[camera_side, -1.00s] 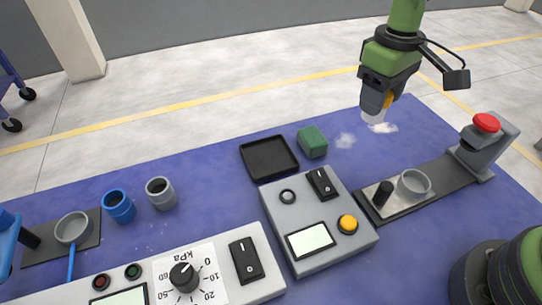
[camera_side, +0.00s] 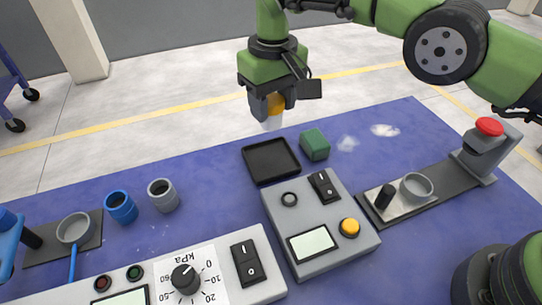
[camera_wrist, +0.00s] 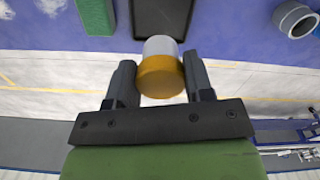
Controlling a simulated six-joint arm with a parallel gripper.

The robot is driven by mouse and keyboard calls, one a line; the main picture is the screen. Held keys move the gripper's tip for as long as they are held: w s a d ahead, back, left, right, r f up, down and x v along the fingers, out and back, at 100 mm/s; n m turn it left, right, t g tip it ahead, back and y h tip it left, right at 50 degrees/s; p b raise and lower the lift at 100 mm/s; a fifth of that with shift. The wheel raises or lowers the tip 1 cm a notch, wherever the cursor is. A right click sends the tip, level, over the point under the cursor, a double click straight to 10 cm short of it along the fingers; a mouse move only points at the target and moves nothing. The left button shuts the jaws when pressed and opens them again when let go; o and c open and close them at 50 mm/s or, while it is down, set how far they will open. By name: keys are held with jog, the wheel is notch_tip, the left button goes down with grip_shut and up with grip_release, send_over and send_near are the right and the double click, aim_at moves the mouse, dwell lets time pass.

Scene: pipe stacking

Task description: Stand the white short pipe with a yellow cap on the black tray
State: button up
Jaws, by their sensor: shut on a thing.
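My gripper (camera_side: 268,106) is shut on the white short pipe (camera_side: 272,123) with its yellow cap (camera_side: 276,103) uppermost. In the side view the pipe hangs upright in the air above the far edge of the black tray (camera_side: 271,178). The wrist view shows the yellow cap (camera_wrist: 160,76) between my gripper's fingers (camera_wrist: 160,85), with the white pipe body (camera_wrist: 160,45) beyond it. The tray also shows in the wrist view (camera_wrist: 162,18), partly cut off by the frame and partly behind the pipe. The tray is empty in the side view.
A green block (camera_side: 314,144) stands just right of the tray. A grey control box (camera_side: 318,225) is close in front. A grey cup (camera_side: 162,195) and a blue cup (camera_side: 121,207) stand to the left. The blue mat between cups and tray is clear.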

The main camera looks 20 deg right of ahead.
notch_tip(320, 180, down, 10)
jog(key=shift+r, duration=0.15)
dwell(0.3)
jog(key=o, duration=0.9)
